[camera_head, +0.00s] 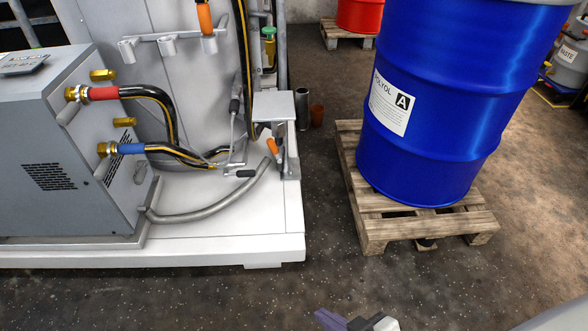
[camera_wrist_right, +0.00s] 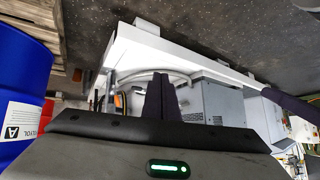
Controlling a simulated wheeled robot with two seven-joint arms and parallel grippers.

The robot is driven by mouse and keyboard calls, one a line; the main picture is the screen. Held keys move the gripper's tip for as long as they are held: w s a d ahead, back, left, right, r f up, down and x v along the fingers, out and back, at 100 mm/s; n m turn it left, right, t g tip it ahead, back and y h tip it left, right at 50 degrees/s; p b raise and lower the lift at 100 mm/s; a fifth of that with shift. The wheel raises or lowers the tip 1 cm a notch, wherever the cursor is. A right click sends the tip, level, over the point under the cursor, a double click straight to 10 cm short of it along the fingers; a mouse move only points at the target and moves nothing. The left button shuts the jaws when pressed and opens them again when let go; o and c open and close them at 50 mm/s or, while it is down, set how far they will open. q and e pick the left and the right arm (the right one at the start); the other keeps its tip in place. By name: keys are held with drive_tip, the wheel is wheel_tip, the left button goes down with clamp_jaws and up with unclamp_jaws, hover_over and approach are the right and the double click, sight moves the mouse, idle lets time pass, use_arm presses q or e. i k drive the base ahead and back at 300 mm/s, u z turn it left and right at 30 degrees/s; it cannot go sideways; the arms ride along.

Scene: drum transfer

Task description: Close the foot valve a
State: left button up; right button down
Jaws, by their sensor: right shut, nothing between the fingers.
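A small lever with an orange grip (camera_head: 273,147) stands at the right corner of the white platform, beside a metal bracket. It may be foot valve a, but no label on it can be read. In the right wrist view a small orange patch (camera_wrist_right: 118,100) shows left of the fingers. My right gripper (camera_head: 345,320) is at the bottom edge of the head view, well short of the lever and apart from it. In the wrist view its dark fingers (camera_wrist_right: 161,97) are together with nothing between them. My left gripper is not in view.
A blue drum (camera_head: 440,110) marked A stands on a wooden pallet (camera_head: 375,232) at right. A grey machine (camera_head: 60,150) with red- and blue-ended hoses stands on the white platform (camera_head: 240,232). A grey hose (camera_head: 215,207) curves across it. The floor in front is clear.

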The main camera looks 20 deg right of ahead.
sight(271, 142)
drive_tip(key=u, duration=0.1)
drive_tip(key=i, duration=1.3)
drive_tip(key=z, duration=0.1)
